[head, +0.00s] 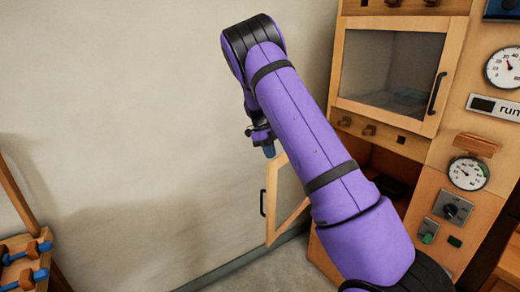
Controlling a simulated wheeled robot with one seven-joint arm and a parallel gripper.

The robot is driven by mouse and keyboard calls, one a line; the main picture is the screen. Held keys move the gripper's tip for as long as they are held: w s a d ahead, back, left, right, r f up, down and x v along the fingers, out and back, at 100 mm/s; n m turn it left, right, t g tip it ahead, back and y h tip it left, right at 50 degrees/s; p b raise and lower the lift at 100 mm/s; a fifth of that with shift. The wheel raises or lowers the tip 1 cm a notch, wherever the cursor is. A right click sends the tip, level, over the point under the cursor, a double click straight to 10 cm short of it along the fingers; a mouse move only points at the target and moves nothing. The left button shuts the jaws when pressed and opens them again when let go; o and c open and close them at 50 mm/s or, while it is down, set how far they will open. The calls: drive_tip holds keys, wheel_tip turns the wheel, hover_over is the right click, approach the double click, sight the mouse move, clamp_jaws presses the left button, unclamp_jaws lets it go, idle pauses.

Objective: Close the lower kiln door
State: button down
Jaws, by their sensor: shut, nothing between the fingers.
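The lower kiln door (277,222) is a light wooden frame with a dark handle (263,203). It stands swung open to the left of the kiln, and my arm hides part of it. The lower kiln opening (395,165) shows as a dark gap behind my arm. My gripper (269,151) is shut and empty, just above the top of the open door. I cannot tell whether it touches the door.
The upper kiln door (392,70), with a glass pane and dark handle, is closed. Gauges, knobs and a control panel (450,208) are at the right. A wooden rack (25,258) with blue-ended pieces stands at lower left. A bare wall is behind the door.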

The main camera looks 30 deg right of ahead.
drive_tip(key=s+d+n+t+h, duration=0.1)
drive_tip(key=s+d+n, duration=0.2)
drive_tip(key=s+d, duration=0.65)
drive_tip(key=s+d+n+t+h, duration=0.1)
drive_tip(key=s+d+n, duration=0.4)
drive_tip(key=s, duration=0.8)
drive_tip(key=s+d+n, duration=0.2)
drive_tip(key=s+d, duration=0.2)
drive_tip(key=d, duration=0.7)
drive_tip(key=s+d+n+t, duration=0.1)
drive_tip(key=s+d, duration=0.4)
drive_tip(key=d, duration=0.7)
drive_tip(key=shift+d+n+h, duration=0.25)
drive_tip(key=shift+n+h, duration=0.15)
